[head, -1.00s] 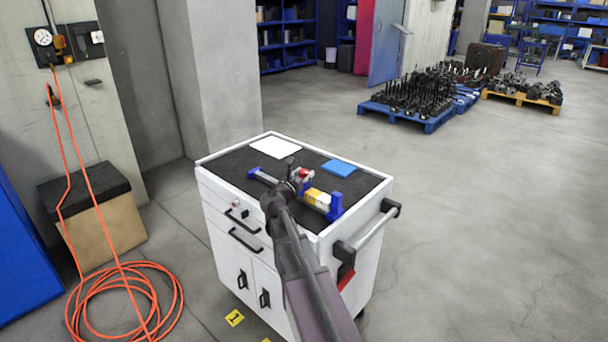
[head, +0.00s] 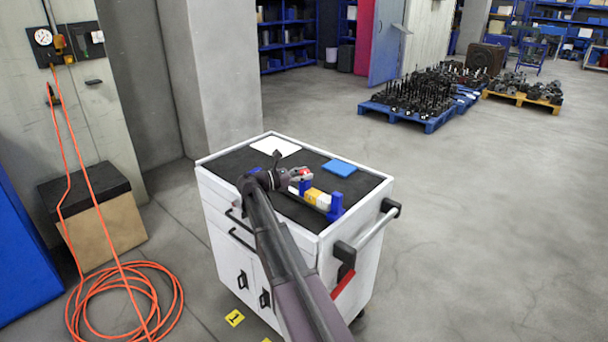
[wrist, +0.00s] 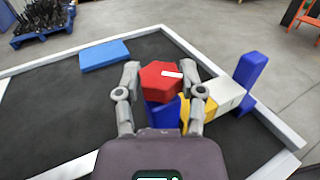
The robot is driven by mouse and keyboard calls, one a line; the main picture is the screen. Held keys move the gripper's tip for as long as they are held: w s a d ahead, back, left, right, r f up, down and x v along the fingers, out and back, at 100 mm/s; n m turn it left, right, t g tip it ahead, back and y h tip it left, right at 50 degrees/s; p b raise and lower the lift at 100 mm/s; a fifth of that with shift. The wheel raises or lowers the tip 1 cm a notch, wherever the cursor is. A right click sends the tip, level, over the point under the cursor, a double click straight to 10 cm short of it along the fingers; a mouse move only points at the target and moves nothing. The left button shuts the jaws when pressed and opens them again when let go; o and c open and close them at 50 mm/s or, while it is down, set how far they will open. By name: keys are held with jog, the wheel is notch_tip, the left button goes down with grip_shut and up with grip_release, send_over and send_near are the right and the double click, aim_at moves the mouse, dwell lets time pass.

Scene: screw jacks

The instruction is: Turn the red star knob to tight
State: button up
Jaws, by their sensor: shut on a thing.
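The red star knob (wrist: 160,82) sits between the two fingers of my gripper (wrist: 162,80) in the wrist view, with a pale mark on its top. My gripper is shut on it from both sides. In the head view the knob (head: 304,172) shows as a small red patch at my gripper (head: 296,174). Below the knob is a blue block (wrist: 163,113) of the jack. A white and yellow body (wrist: 218,96) runs from it to a blue upright end (wrist: 249,80). My arm hides the jack's left part in the head view.
The jack lies on the dark top of a white cart (head: 222,226) with a raised white rim. A blue pad (head: 340,167) and a white sheet (head: 276,147) lie behind it. An orange hose (head: 125,300) is coiled on the floor at left.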

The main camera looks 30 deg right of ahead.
jog(key=m+g+y, duration=0.1)
jog(key=m+g, duration=0.2)
jog(key=g, duration=0.2)
jog(key=shift+w+d, duration=0.1)
jog(key=shift+w, duration=0.05)
jog(key=shift+m+g+y, duration=0.6)
jog(key=shift+m+g, duration=0.2)
jog(key=shift+g, duration=0.2)
jog(key=shift+s, duration=0.25)
jog(key=o, duration=1.2)
jog(key=shift+w, duration=0.1)
jog(key=shift+v, duration=3.7)
